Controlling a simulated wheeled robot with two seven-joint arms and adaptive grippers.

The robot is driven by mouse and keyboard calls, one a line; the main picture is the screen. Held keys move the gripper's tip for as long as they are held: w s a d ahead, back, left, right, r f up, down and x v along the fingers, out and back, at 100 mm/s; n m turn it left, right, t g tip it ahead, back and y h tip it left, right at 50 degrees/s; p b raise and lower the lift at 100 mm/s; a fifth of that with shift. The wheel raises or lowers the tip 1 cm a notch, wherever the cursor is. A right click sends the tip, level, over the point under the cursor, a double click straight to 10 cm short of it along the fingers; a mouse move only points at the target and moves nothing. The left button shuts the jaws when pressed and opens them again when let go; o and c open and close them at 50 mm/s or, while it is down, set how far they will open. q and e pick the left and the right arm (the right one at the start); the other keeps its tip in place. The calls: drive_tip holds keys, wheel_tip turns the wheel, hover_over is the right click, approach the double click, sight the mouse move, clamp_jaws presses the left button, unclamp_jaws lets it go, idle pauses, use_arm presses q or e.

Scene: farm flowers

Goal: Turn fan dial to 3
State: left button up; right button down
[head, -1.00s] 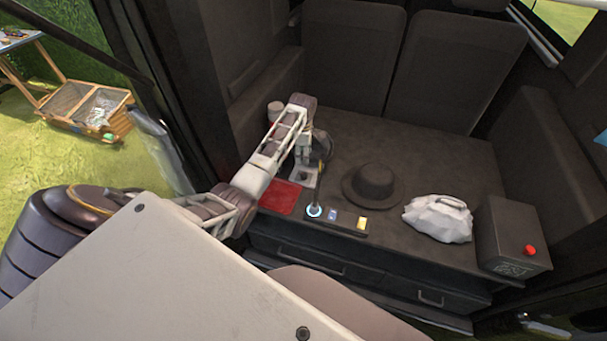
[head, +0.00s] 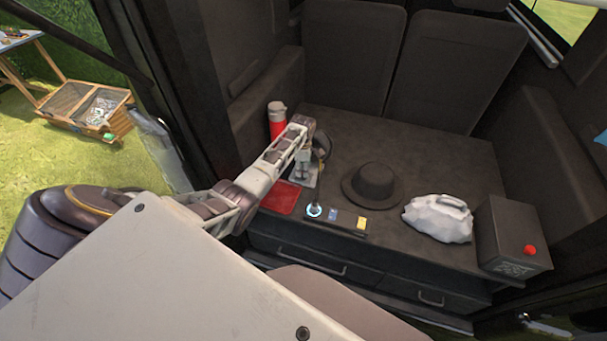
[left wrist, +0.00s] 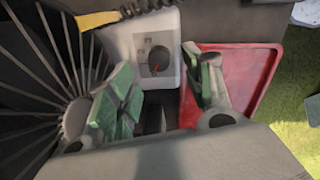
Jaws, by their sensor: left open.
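The fan shows in the left wrist view as a dark wire cage (left wrist: 40,75) at the left and a pale base (left wrist: 122,42). On the base sits a round dark dial (left wrist: 158,60) with a small reddish mark; its setting is too small to read. My left gripper (left wrist: 160,78) is open, its two green-padded fingers on either side of the dial's line, nothing between them. I cannot tell if they touch the base. In the head view my left gripper (head: 303,160) is over the fan base (head: 303,178), hiding much of the fan. My right gripper is out of view.
A red tray (head: 279,199) lies beside the fan base, with a red flask (head: 276,122) behind. A strip with a glowing ring (head: 315,211) lies in front. A dark hat (head: 374,185), white bag (head: 438,219) and grey box (head: 513,236) stand to the right.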

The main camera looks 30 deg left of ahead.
use_arm(q)
drive_tip(key=shift+w+f+b, duration=0.15)
drive_tip(key=shift+f+b, duration=0.2)
drive_tip(key=shift+f, duration=2.05)
drive_tip(key=c, duration=1.1)
drive_tip(key=shift+o, duration=0.2)
